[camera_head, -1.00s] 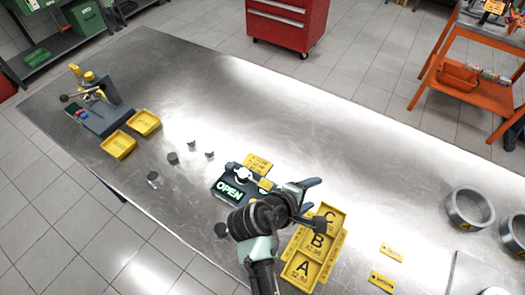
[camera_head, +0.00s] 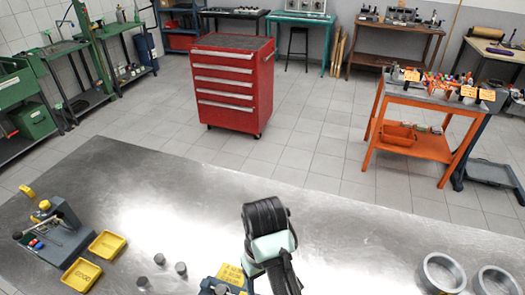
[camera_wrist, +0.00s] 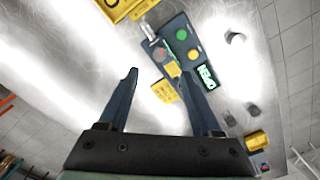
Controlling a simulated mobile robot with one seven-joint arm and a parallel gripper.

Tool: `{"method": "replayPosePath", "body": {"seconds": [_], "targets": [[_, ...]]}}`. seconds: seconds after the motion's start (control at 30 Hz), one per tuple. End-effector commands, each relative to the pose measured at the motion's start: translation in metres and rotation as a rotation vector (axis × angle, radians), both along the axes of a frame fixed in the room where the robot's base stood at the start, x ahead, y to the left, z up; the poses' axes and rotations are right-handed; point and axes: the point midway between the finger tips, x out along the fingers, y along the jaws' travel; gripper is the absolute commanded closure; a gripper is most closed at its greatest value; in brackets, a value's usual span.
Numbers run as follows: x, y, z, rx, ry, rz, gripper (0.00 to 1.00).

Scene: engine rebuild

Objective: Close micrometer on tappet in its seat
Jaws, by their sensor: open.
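My gripper (camera_wrist: 163,92) is open and empty. The box appears beyond its fingers, and the right finger overlaps the view near the text panel. In the head view the gripper itself is hidden.
Small grey cylinders (camera_head: 160,259) stand on the steel table (camera_head: 330,220). Yellow trays (camera_head: 107,244) lie beside a blue-grey fixture (camera_head: 62,240) on the left. Metal rings (camera_head: 441,273) stand on the right. More yellow trays (camera_wrist: 115,8) show at the wrist view's top edge.

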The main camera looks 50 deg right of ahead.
Motion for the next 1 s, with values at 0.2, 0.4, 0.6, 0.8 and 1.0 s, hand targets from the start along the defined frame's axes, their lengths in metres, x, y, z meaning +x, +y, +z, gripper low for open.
{"method": "replayPosePath", "body": {"seconds": [0.2,0.4,0.6,0.8,1.0], "targets": [[-0.002,0.001,-0.044,0.004,0.005,-0.001,0.34],[-0.001,0.001,-0.076,0.002,0.004,0.001,0.34],[-0.001,0.000,-0.091,0.000,0.001,0.001,0.34],[0.000,0.000,-0.093,-0.001,0.000,0.001,0.34],[0.000,0.000,-0.093,-0.001,0.000,0.001,0.54]]}}
